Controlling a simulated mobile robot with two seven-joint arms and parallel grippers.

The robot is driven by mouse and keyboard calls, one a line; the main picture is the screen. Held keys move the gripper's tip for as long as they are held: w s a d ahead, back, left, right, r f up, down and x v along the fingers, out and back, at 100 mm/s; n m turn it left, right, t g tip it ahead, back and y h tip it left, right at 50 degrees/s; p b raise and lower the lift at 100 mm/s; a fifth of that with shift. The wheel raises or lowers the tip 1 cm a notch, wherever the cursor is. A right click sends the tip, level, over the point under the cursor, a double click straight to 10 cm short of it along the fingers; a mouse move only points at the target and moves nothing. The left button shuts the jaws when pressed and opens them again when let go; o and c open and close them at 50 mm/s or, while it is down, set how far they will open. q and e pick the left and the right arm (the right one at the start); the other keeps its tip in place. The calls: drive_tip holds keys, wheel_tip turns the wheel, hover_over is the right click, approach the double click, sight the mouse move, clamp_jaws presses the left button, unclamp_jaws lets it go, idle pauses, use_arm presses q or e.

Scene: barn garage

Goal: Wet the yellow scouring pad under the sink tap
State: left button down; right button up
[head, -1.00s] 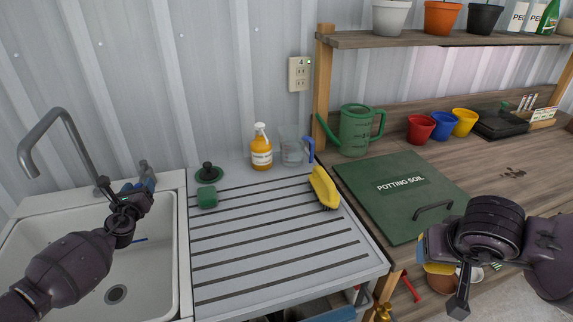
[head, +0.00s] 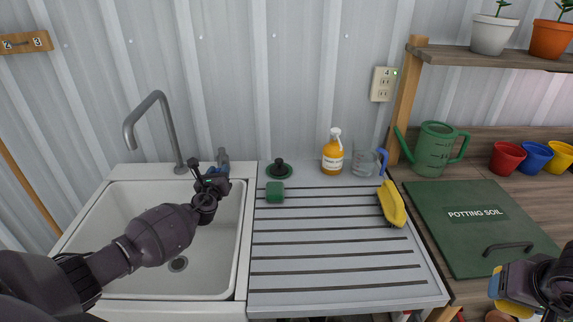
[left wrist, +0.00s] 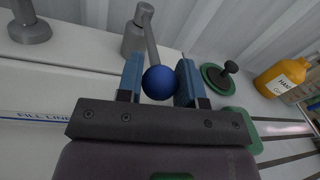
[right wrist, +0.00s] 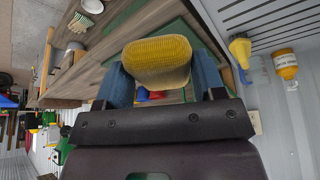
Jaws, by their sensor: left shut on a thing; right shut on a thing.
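The sink tap (head: 158,103) rises behind the white sink (head: 130,232) in the head view. No stream shows under its spout. My left gripper (head: 213,180) is at the tap's lever behind the sink. In the left wrist view its jaws are closed on the blue ball knob (left wrist: 158,83) at the end of the metal lever (left wrist: 148,35). My right gripper (head: 512,283) is at the lower right edge of the head view, over the bench. It holds the yellow scouring pad (right wrist: 157,60), seen clearly between its fingers in the right wrist view.
The ribbed drainboard (head: 330,245) lies between sink and bench. A green watering can (head: 434,150) stands right.

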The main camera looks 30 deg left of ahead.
use_arm(q)
drive_tip(key=shift+w+d+n+g+y+p, duration=0.3)
drive_tip(key=shift+w+d+n+g+y, duration=0.15)
drive_tip(key=shift+y, duration=0.25)
use_arm(e)
drive_tip(key=shift+r, duration=0.7)
use_arm(q)
drive_tip(key=shift+s, duration=0.15)
drive_tip(key=c, duration=0.8)
unclamp_jaws()
drive_tip(key=shift+s+d, duration=0.3)
drive_tip(key=shift+s, duration=0.2)
use_arm(e)
drive_tip(key=shift+r, duration=0.15)
use_arm(q)
drive_tip(key=p+v, duration=0.1)
drive_tip(key=v, duration=1)
drive_tip(key=shift+f, duration=0.1)
use_arm(e)
drive_tip(key=shift+r, duration=0.55)
